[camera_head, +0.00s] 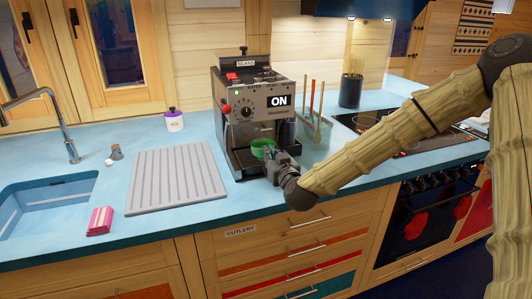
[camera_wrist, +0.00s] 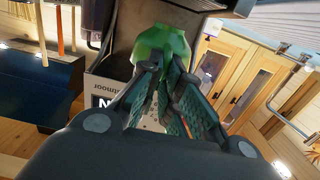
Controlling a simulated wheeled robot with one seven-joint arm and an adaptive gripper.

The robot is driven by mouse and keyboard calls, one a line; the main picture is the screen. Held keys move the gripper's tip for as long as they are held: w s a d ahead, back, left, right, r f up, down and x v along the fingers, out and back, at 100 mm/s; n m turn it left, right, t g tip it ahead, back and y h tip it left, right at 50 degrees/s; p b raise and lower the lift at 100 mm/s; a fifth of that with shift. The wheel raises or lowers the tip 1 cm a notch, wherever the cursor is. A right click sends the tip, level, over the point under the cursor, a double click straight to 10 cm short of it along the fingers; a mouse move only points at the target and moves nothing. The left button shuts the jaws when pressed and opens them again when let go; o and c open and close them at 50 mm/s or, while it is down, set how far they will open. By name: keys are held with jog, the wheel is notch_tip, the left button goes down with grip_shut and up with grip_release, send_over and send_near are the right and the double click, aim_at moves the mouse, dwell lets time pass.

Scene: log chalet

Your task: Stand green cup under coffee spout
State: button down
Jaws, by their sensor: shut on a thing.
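The coffee machine (camera_head: 236,97) stands on the blue counter, with a lit ON sign on its front. The green cup (camera_head: 262,147) is low at the front of the machine, over the drip tray area. My gripper (camera_head: 272,156) reaches in from the right and is shut on the cup. In the wrist view the cup (camera_wrist: 162,47) sits between the fingertips (camera_wrist: 163,75), with the machine's body close behind it. The spout is not clearly visible, and I cannot tell whether the cup touches the tray.
A ribbed grey drying mat (camera_head: 176,177) lies left of the machine. A clear container with wooden utensils (camera_head: 313,128) stands close on the right. A sink (camera_head: 48,203), a pink sponge (camera_head: 100,221) and a purple-lidded jar (camera_head: 174,120) are further left. The hob (camera_head: 375,122) is right.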

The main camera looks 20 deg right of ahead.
aim_at(264, 143)
jog(key=w, duration=0.3)
jog(key=w+p, duration=0.1)
jog(key=w, duration=0.2)
jog(key=w+d, duration=0.1)
jog(key=w, duration=0.1)
jog(key=shift+w+f, duration=0.3)
jog(key=shift+w, duration=0.1)
jog(key=shift+f+p, duration=0.65)
jog(key=shift+f, duration=1.15)
jog(key=shift+f, duration=0.2)
jog(key=c, duration=1.6)
grip_release()
jog(key=shift+s, duration=0.1)
jog(key=shift+r, duration=0.2)
jog(key=s, duration=0.4)
jog(key=s+b, duration=0.1)
jog(key=s, duration=0.3)
jog(key=s+b, duration=0.1)
jog(key=s, duration=0.3)
jog(key=shift+d+r, duration=0.2)
jog(key=shift+r, duration=0.05)
